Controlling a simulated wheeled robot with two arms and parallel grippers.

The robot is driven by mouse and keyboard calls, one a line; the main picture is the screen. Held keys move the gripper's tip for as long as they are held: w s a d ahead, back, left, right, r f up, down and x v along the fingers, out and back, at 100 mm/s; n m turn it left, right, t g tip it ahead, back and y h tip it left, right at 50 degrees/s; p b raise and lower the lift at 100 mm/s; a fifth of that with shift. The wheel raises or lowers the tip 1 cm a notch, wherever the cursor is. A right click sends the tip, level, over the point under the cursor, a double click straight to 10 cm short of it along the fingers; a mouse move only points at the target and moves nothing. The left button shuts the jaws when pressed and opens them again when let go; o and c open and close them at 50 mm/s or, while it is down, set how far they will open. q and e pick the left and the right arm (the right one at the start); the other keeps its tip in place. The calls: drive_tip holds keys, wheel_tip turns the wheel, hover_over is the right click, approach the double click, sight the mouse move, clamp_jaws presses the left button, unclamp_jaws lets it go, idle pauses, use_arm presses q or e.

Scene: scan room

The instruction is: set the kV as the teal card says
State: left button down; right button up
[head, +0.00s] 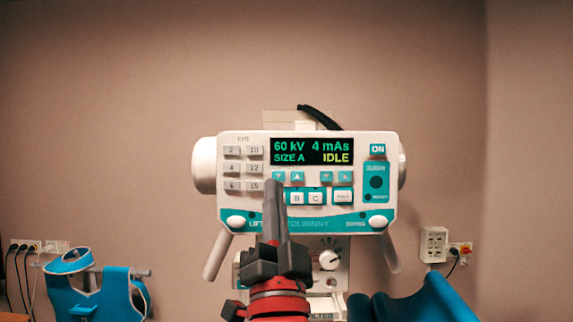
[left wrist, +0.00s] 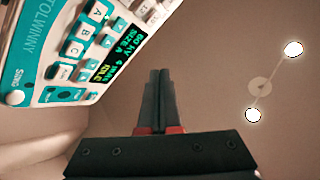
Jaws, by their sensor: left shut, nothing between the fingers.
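The white and teal control panel (head: 235,203) faces me in the head view. Its display (head: 312,151) reads 60 kV, 4 mAs, SIZE A, IDLE. My left gripper (head: 275,184) is shut and empty, pointing up at the panel. Its tip overlaps the lower part of the left arrow key; I cannot tell whether it touches. In the left wrist view the shut fingers (left wrist: 160,75) are beside the tilted panel (left wrist: 50,75). No teal card can be made out.
Another pair of arrow keys (head: 335,177) sits under the mAs reading. Number keys (head: 243,168) are at the panel's left. A knob (head: 330,259) is below the panel. A blue apron (head: 90,285) hangs at the lower left; a blue curved thing (head: 425,303) is at the lower right.

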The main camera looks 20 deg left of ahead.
sight(279, 176)
use_arm(q)
drive_tip(key=shift+s+r, duration=0.2)
drive_tip(key=w+a+b, duration=0.1)
drive_tip(key=w+a, duration=0.1)
drive_tip(key=w, duration=0.6)
drive_tip(key=shift+w+a+b, duration=0.2)
drive_tip(key=shift+w+b, duration=0.1)
idle(0.6)
idle(1.4)
drive_tip(key=shift+w+a+b, duration=0.1)
drive_tip(key=shift+w+b, duration=0.3)
drive_tip(key=shift+b, duration=0.05)
